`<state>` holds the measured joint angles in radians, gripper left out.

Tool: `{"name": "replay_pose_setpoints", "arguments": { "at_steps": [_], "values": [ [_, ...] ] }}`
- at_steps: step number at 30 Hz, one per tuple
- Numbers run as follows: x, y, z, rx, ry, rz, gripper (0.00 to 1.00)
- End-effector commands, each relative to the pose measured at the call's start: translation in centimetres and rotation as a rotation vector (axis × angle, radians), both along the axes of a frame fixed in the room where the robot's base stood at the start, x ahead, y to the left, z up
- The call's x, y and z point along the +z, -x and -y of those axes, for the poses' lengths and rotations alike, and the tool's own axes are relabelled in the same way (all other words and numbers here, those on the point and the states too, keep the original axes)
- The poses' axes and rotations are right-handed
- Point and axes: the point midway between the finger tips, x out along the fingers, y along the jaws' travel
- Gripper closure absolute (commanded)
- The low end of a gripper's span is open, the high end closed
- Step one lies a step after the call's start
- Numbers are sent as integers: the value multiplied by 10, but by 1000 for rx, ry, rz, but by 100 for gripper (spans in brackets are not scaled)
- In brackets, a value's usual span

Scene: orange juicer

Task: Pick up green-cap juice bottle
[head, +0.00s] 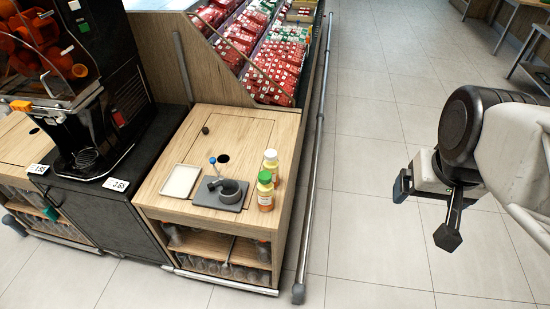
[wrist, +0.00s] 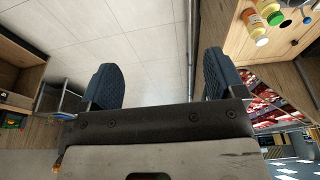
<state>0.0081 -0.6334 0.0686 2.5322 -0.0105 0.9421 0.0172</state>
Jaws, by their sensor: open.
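The green-cap juice bottle (head: 265,194) stands upright at the right front of the wooden counter (head: 163,208). It holds orange-yellow juice. A similar bottle with a pale cap (head: 271,161) stands just behind it. In the wrist view the green-cap bottle (wrist: 267,8) lies at the top right, partly cut off, beside the pale-cap bottle (wrist: 253,24). My gripper (head: 425,212) is open and empty, well to the right of the counter above the tiled floor. In the wrist view its two fingers (wrist: 160,80) are spread with only floor between them.
Left of the green-cap bottle are a grey holder with a dark cup (head: 229,188) and a white tray (head: 181,181). A juicer machine (head: 85,90) stands further left. A metal rail (head: 314,150) runs between the counter and the open floor. Red packages (head: 275,70) fill the display behind.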

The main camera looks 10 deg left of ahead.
Motion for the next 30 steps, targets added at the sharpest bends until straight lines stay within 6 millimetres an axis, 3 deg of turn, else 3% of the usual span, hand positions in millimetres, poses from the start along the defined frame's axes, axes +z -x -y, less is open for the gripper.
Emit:
{"name": "replay_pose_setpoints", "arguments": {
  "at_steps": [7,11,20,30],
  "values": [
    [-2,-4,-1,4,3,7,11],
    [-10,-17,-3,22,14,32,11],
    [-52,-83,-23,118,52,174,11],
    [-114,-157,-75,295,51,391,11]
  ]
}}
